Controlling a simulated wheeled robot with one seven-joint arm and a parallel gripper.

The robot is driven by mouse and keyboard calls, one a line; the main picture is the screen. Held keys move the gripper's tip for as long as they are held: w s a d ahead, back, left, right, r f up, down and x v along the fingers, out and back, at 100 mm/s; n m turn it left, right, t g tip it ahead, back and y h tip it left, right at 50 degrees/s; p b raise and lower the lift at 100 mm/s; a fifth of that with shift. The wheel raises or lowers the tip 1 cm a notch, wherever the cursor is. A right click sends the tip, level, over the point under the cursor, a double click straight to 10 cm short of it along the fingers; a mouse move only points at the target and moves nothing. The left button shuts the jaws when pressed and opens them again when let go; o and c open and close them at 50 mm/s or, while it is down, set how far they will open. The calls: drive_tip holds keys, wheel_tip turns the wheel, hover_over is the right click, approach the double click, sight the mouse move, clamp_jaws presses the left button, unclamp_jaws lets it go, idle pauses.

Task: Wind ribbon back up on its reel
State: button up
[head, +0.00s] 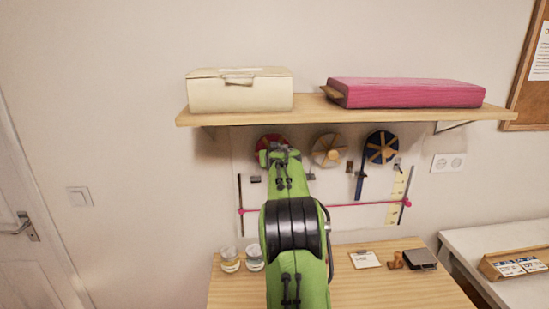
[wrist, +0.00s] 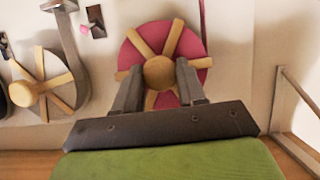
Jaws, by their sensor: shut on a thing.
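The red reel (head: 268,140) with wooden spokes is mounted on the wall panel under the shelf, leftmost of three reels. My arm covers part of it in the head view. In the wrist view the red reel (wrist: 192,44) faces me, and my gripper (wrist: 158,76) has its two dark fingers on either side of the round wooden hub (wrist: 159,72), shut on it. A narrow red ribbon (wrist: 202,14) runs from the reel's edge to the top of the wrist view. In the head view a pink strip (head: 350,205) runs across the panel's lower part.
A tan reel (head: 329,150) and a blue reel (head: 381,147) hang to the right. The shelf (head: 310,110) above holds a cream box (head: 240,92) and a pink box (head: 410,93). Jars, a card and small items stand on the wooden table (head: 385,290) below.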

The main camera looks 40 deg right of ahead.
drive_tip(key=shift+f, duration=0.25)
drive_tip(key=o, duration=1)
drive_tip(key=shift+o, duration=0.2)
drive_tip(key=shift+r, duration=0.15)
drive_tip(key=b+v, duration=0.4)
drive_tip(key=v, duration=1.1)
drive_tip(key=shift+s+r, duration=0.2)
drive_tip(key=shift+s, duration=0.15)
drive_tip(key=shift+a, duration=0.1)
drive_tip(key=shift+a, duration=0.1)
